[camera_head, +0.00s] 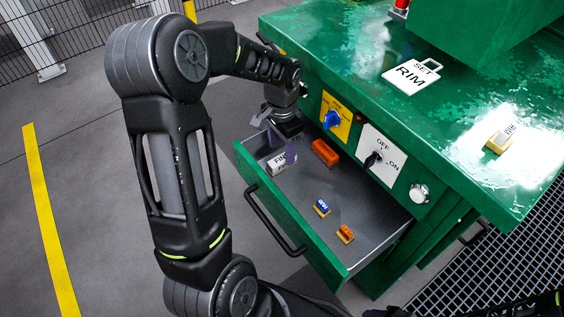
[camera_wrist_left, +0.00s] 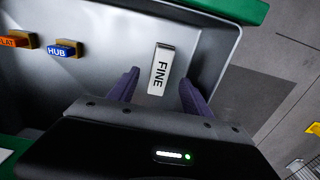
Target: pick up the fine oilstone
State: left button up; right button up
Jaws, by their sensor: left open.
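The fine oilstone (camera_head: 277,163) is a pale block marked FINE, lying in the open drawer (camera_head: 372,235) near its left end. In the left wrist view the oilstone (camera_wrist_left: 160,68) lies between and just beyond my two purple fingertips, with a gap on either side. My left gripper (camera_head: 283,150) reaches down into the drawer over the oilstone and partly hides it. It also shows in the left wrist view (camera_wrist_left: 160,92), open and empty. My right gripper is not seen in either view.
An orange block (camera_head: 325,152) lies in the drawer right of the oilstone. A blue HUB piece (camera_head: 321,208) and an orange piece (camera_head: 345,234) lie nearer the front. The drawer walls and the green bench (camera_head: 340,50) edge close off the space around my gripper.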

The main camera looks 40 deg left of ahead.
aim_at(282, 158)
pick_arm(q)
notch_tip(282, 158, down, 5)
jog(key=shift+f+b, duration=0.1)
jog(key=shift+b, duration=0.65)
jog(key=shift+w, duration=0.1)
jog(key=shift+c, duration=0.6)
grip_shut()
